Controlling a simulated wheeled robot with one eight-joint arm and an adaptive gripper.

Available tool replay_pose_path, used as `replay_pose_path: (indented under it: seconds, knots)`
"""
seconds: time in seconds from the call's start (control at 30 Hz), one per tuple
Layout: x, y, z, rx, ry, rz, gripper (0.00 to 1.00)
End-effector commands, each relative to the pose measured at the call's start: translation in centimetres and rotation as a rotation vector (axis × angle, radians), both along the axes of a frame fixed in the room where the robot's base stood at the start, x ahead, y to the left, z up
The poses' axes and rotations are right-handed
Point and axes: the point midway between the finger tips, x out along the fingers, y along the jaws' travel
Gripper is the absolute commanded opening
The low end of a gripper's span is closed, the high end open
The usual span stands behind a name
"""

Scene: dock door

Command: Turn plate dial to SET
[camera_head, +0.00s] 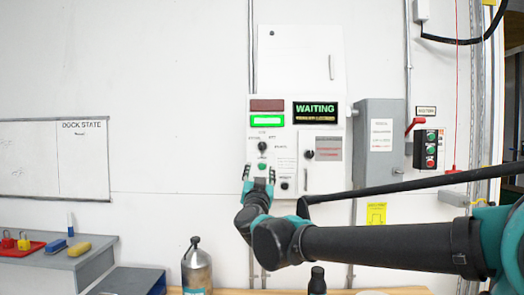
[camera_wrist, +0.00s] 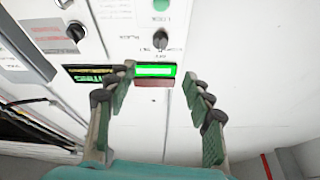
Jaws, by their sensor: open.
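The control panel (camera_head: 298,180) is on the white wall. A small black dial (camera_head: 262,146) with tiny labels around it sits above a green button (camera_head: 262,166). This dial shows upside down in the wrist view (camera_wrist: 160,41), beyond the gap between the fingertips; its labels are too blurred to read surely. Two more black dials sit on the panel, one beside a grey plate (camera_head: 309,154) and one low down (camera_head: 284,185).
A WAITING display (camera_head: 315,111) and a lit green screen (camera_head: 267,121) are above the dials. A grey box with a red lever (camera_head: 414,125) is to the right. A metal bottle (camera_head: 196,267) and a dark bottle (camera_head: 317,280) stand below. A grey bench (camera_head: 90,267) is left.

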Motion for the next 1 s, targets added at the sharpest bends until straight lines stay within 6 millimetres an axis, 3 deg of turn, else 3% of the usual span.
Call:
replay_pose_path:
  seconds: [0.7, 1.0]
  knots:
    - [12.3, -0.3, 4.9, -0.002, 0.000, -0.001, 0.52]
    - [15.3, -0.3, 6.1, -0.002, 0.000, 0.001, 0.52]
